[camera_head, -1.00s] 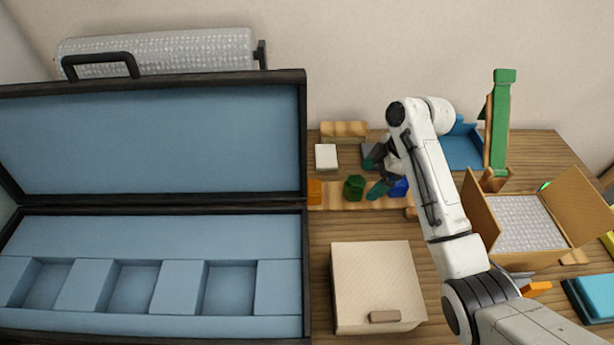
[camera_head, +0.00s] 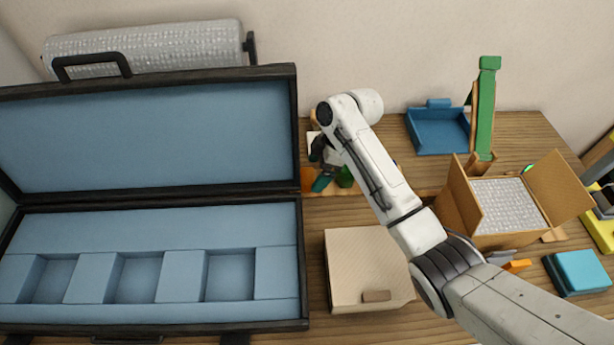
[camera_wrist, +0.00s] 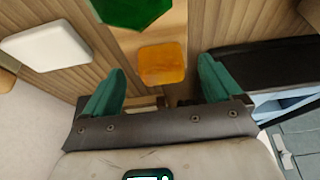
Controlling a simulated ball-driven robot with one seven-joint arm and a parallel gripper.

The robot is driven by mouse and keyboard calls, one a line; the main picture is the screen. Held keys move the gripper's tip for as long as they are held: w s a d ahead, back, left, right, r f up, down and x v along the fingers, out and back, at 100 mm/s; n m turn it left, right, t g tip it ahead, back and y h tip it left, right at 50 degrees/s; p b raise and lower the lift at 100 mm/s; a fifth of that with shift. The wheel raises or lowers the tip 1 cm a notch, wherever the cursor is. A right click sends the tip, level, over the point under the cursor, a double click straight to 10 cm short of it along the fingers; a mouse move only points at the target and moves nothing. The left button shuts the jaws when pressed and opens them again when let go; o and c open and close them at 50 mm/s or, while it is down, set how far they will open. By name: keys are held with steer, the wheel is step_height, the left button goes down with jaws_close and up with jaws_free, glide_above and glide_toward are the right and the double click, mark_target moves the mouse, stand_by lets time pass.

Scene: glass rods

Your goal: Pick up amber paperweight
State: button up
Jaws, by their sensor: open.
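The amber paperweight (camera_wrist: 162,63) is a small orange block with rounded corners. In the wrist view it lies on a wooden strip, between and beyond the two green fingertips of my gripper (camera_wrist: 158,85). In the head view the amber paperweight (camera_head: 307,179) shows partly, close to the case's right edge. My gripper (camera_head: 322,168) is there too, just above and right of it, partly hidden by my arm. The fingers are spread wide with nothing between them. Whether they touch the paperweight cannot be told, but a gap shows on both sides.
A dark green paperweight (camera_wrist: 132,8) lies beside the amber one, and a white block (camera_wrist: 60,45) is at left. The open blue-lined case (camera_head: 150,265) stands close by on the left. A beige box (camera_head: 365,262) sits in front, and a carton with bubble wrap (camera_head: 470,225) at right.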

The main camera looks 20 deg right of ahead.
mark_target(312, 174)
steer(key=shift+x, duration=1.6)
steer(key=shift+a+r, duration=0.1)
steer(key=shift+a, duration=0.1)
steer(key=shift+c, duration=0.4)
steer(key=c, duration=1.2)
steer(key=shift+o, duration=0.2)
steer(key=shift+w+r, duration=0.1)
